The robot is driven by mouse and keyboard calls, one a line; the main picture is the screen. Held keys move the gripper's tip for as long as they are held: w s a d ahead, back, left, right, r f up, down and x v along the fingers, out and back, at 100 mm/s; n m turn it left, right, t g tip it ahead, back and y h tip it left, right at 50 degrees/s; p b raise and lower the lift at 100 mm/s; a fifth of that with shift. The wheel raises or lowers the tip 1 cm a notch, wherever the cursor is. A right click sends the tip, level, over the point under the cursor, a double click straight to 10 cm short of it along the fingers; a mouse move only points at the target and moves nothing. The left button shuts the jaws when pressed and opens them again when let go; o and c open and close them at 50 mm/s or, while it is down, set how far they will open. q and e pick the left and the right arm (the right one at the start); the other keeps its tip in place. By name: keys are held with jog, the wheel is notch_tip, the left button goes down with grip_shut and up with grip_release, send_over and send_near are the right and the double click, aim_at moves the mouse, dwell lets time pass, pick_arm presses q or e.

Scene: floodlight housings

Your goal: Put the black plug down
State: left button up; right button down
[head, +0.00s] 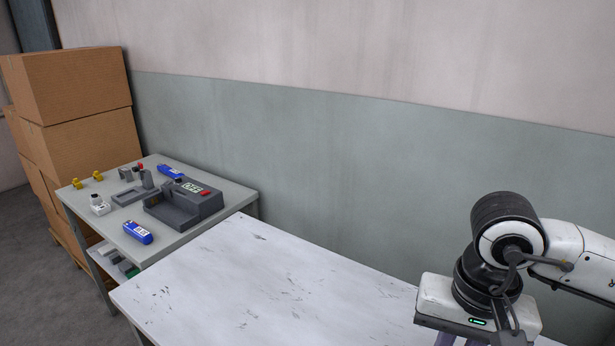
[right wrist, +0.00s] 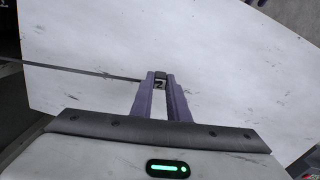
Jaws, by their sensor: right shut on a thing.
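My right gripper (right wrist: 160,88) is shut on the black plug (right wrist: 160,77), a small dark piece with a pale mark like a 2 at the fingertips. A thin dark cable (right wrist: 85,71) runs from the left edge of the right wrist view to the plug. The white worktable (right wrist: 230,65) lies beneath; I cannot tell whether the plug touches it. In the head view my right gripper (head: 445,340) is at the bottom right, with its fingertips and the plug cut off by the frame. My left gripper is not in view.
The white worktable (head: 250,285) has scuffs and a wide clear top. A grey side table (head: 200,236) at the left holds a grey device (head: 185,205), blue packs (head: 137,232) and small yellow parts (head: 77,183). Cardboard boxes (head: 75,85) stand behind it.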

jog(key=n, duration=0.3)
jog(key=s+d+n, duration=0.1)
jog(key=shift+d+f+n, duration=0.1)
jog(key=shift+f+n, duration=0.2)
dwell(1.1)
dwell(0.9)
